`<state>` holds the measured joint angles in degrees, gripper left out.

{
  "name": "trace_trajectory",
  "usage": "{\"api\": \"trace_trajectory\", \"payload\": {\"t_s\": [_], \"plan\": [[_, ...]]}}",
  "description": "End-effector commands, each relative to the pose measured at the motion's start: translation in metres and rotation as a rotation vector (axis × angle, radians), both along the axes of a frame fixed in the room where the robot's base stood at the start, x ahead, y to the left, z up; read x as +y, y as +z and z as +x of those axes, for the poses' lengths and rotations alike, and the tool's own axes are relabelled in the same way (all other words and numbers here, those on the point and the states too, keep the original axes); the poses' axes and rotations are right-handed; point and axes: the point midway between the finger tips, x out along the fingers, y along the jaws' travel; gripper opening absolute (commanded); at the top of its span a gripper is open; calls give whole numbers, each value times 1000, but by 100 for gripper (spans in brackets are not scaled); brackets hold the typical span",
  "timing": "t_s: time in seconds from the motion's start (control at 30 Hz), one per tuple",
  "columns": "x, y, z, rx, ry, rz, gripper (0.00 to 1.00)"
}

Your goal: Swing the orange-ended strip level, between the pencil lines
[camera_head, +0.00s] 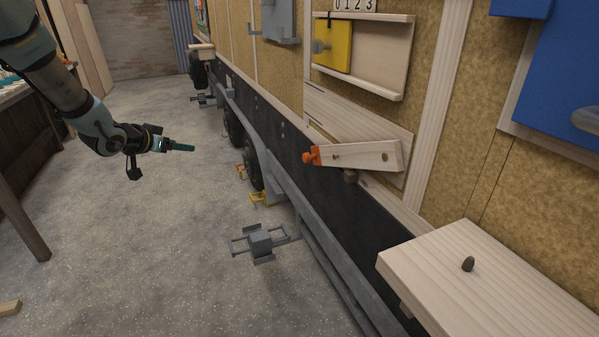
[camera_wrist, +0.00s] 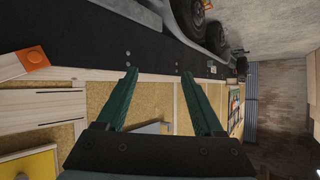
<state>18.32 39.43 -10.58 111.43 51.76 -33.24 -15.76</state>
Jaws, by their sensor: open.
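The pale wooden strip (camera_head: 365,154) is on the trailer wall, its orange end (camera_head: 311,156) toward the left. It sits at an angle to the pale board (camera_head: 345,112) behind it, with the orange end beyond the board's lower edge. The orange end (camera_wrist: 34,60) also shows at the left of the wrist view, with part of the strip. Thin dark lines, perhaps the pencil lines, show on the pale board in the wrist view (camera_wrist: 50,91). My gripper (camera_head: 183,147) is open and empty, left of the strip and well apart from it; its green fingers (camera_wrist: 158,74) are spread.
A pale shelf (camera_head: 490,285) with a dark knob juts out at the lower right. A yellow panel (camera_head: 332,45) sits in a tray above the strip. A grey step-like bracket (camera_head: 261,241) sticks out below the trailer. The speckled floor (camera_head: 150,230) is largely clear.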

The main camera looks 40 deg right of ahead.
Motion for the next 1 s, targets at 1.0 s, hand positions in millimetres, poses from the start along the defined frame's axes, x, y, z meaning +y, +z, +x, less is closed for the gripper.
{"api": "trace_trajectory", "payload": {"t_s": [1.0], "plan": [[-243,-75,-186,64,-827,-552,69]]}}
